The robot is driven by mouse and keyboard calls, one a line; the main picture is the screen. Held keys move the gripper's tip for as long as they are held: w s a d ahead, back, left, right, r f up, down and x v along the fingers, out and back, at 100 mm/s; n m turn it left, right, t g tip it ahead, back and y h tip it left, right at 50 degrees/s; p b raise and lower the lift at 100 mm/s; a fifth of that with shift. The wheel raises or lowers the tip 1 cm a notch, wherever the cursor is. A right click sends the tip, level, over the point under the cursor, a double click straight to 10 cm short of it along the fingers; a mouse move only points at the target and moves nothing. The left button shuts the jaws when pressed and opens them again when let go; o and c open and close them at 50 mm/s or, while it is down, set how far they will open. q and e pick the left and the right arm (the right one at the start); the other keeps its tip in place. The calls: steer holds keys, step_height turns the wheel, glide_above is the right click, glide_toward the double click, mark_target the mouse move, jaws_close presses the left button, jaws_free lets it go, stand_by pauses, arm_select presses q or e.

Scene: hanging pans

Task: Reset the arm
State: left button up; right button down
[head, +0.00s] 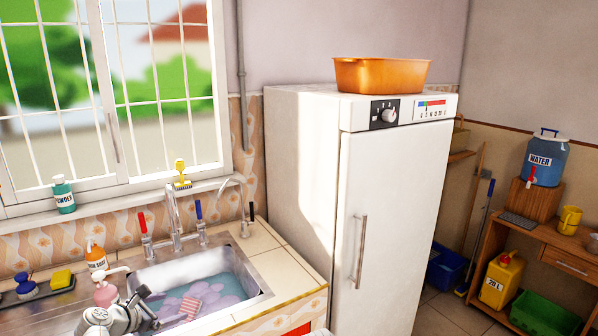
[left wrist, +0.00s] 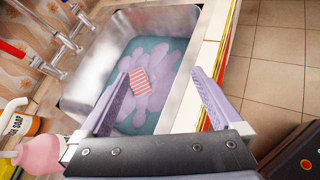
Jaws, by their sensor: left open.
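My left gripper (head: 148,305) is low at the left of the head view, over the near left part of the sink. In the left wrist view its two purple fingers (left wrist: 160,88) are spread apart, with nothing held between them. Past the fingers lies the metal sink (head: 258,286) with bluish water and purple foam. A red-and-white striped item (head: 190,306) lies in the foam; it also shows between the fingers in the left wrist view (left wrist: 140,79), apart from them. My right gripper is not in view.
Taps (head: 174,215) stand behind the sink. Soap bottles (head: 97,258) and sponges (head: 61,279) are at the left. A white fridge (head: 390,220) with an orange tub (head: 381,75) on top stands right of the counter. Floor (head: 445,310) shows between fridge and wooden desk (head: 555,258).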

arm_select(q)
steer(key=s+d+f+m+g, duration=0.35)
steer(key=d+m, duration=0.35)
steer(key=d, duration=0.3)
steer(key=s+d+f+m+g, duration=0.3)
steer(key=d+f+m, duration=0.1)
steer(key=d+m, duration=0.4)
steer(key=s+d+f+m+g+y, duration=0.3)
steer(key=s+d+m+y, duration=0.3)
steer(key=s+d+m, duration=0.5)
steer(key=s+m+g, duration=0.1)
steer(key=s+m, duration=0.2)
steer(key=m, duration=0.2)
steer(key=shift+s+d+m, duration=0.15)
steer(key=shift+d+m, duration=0.15)
steer(key=shift+m, duration=0.1)
steer(key=shift+g, duration=0.25)
